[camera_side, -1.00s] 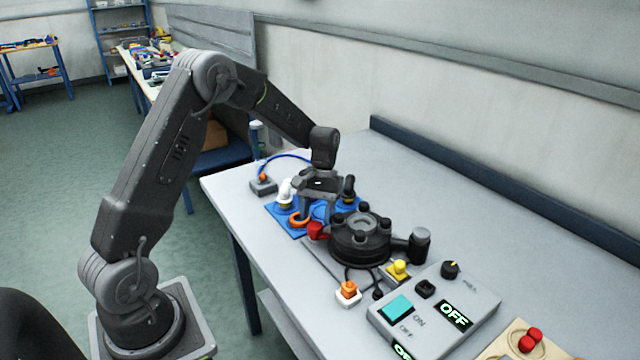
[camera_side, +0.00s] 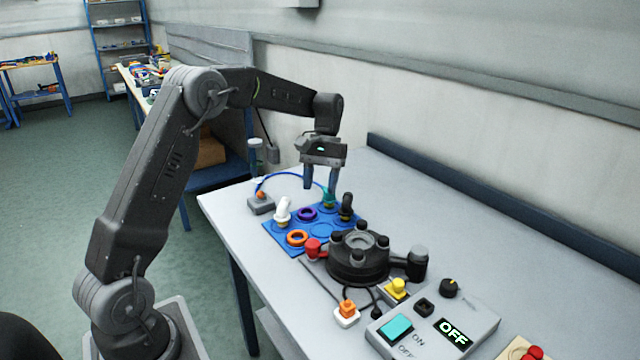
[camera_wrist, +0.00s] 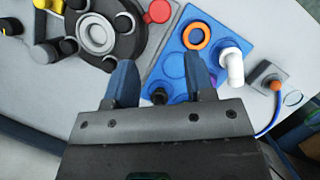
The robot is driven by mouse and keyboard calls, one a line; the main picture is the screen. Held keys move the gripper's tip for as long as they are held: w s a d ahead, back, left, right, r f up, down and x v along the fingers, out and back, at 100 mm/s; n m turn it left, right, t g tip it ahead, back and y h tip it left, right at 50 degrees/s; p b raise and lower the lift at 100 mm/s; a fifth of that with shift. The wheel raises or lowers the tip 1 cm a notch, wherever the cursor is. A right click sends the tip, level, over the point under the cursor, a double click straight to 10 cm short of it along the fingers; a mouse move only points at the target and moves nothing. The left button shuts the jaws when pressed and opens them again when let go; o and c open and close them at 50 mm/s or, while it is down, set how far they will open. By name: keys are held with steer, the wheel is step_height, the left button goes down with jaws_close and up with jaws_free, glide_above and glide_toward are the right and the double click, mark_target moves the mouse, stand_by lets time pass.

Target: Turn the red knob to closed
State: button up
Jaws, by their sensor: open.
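A red knob (camera_side: 313,249) sticks out from the left side of a round black valve-like body (camera_side: 358,262). In the wrist view the red knob (camera_wrist: 158,11) is at the top edge, partly cut off. My gripper (camera_side: 320,187) is open and empty, raised above the far part of a blue board, apart from the red knob. In the wrist view my gripper (camera_wrist: 160,70) has its two blue-grey fingers spread, with the board between and beyond them.
The blue board (camera_side: 318,231) carries an orange ring (camera_side: 297,238), a purple ring (camera_side: 306,214) and a white elbow piece (camera_side: 283,210). A control box with an OFF display (camera_side: 453,333) stands at the front right. The table's back right is clear.

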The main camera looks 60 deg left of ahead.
mark_target(312, 242)
steer(key=s+a+n+t+h, duration=0.2)
steer(key=s+n+t, duration=0.25)
steer(key=n, duration=0.75)
steer(key=x, duration=0.9)
steer(key=s+x, duration=0.1)
steer(key=x, duration=0.4)
steer(key=shift+s+a+f, duration=0.1)
steer(key=shift+a, duration=0.15)
steer(key=shift+c, duration=0.4)
steer(key=c, duration=0.6)
steer(key=shift+m+g, duration=0.45)
steer(key=shift+m, duration=0.35)
steer(key=o, duration=0.7)
